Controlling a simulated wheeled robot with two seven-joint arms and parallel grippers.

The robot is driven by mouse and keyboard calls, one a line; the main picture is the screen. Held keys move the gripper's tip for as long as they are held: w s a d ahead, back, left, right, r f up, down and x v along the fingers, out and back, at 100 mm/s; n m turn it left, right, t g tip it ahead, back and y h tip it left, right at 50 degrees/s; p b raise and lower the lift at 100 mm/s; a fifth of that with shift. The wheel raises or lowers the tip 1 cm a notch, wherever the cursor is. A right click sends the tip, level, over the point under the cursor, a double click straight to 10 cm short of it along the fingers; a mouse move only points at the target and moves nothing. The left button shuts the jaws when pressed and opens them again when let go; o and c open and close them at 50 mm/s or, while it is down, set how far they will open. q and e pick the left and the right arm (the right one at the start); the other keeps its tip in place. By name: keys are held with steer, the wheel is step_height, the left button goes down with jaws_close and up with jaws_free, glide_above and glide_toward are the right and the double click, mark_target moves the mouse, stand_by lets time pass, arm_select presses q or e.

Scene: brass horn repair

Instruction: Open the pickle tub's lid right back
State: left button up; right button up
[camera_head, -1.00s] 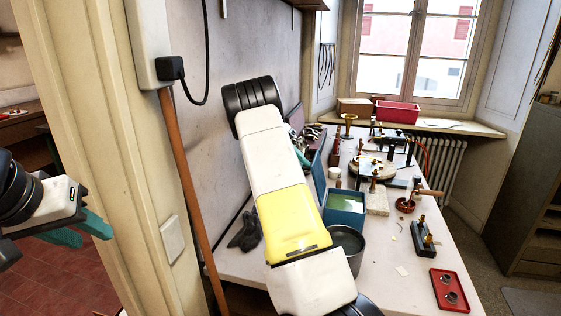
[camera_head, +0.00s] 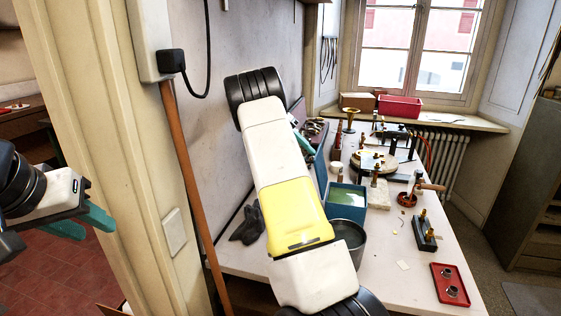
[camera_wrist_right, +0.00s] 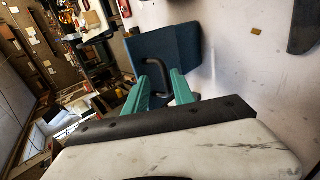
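The pickle tub (camera_head: 345,212) is a blue box with green liquid inside, standing on the bench. Its blue lid (camera_head: 319,168) is raised, seen nearly edge-on at the tub's left side. The right wrist view shows the lid's flat face (camera_wrist_right: 185,50) with a dark bar handle (camera_wrist_right: 155,72). My right gripper (camera_wrist_right: 160,80) has its teal fingers apart, one either side of the handle; contact is unclear. In the head view my right arm hides part of this gripper (camera_head: 301,140). My left gripper (camera_head: 88,222) is open and empty, far left, away from the bench.
A dark round pot (camera_head: 349,235) stands close in front of the tub. A dark glove (camera_head: 247,225) lies left of my right arm. A stone block (camera_head: 378,195), a red dish (camera_head: 407,199) and a red tray (camera_head: 450,285) are to the right. The wall runs close along the left.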

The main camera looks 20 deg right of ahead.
steer(key=s+a+r, duration=0.1)
steer(key=s+a, duration=0.3)
steer(key=s, duration=0.3)
steer(key=s+a+r, duration=0.2)
steer(key=s+a, duration=0.2)
steer(key=s, duration=0.2)
steer(key=shift+s+a+r, duration=0.15)
steer(key=shift+s+r, duration=0.1)
steer(key=shift+s, duration=0.1)
steer(key=s+a+r+n+t+y, duration=0.2)
steer(key=s+a+n+t+y, duration=0.2)
steer(key=s+a+t+y, duration=0.1)
steer(key=s+a+r+n+t+y, duration=0.3)
steer(key=s+a+t, duration=0.4)
steer(key=s+a, duration=0.3)
steer(key=shift+s+a+r+n+y, duration=0.2)
steer(key=shift+s+n+y, duration=0.3)
steer(key=shift+y, duration=0.5)
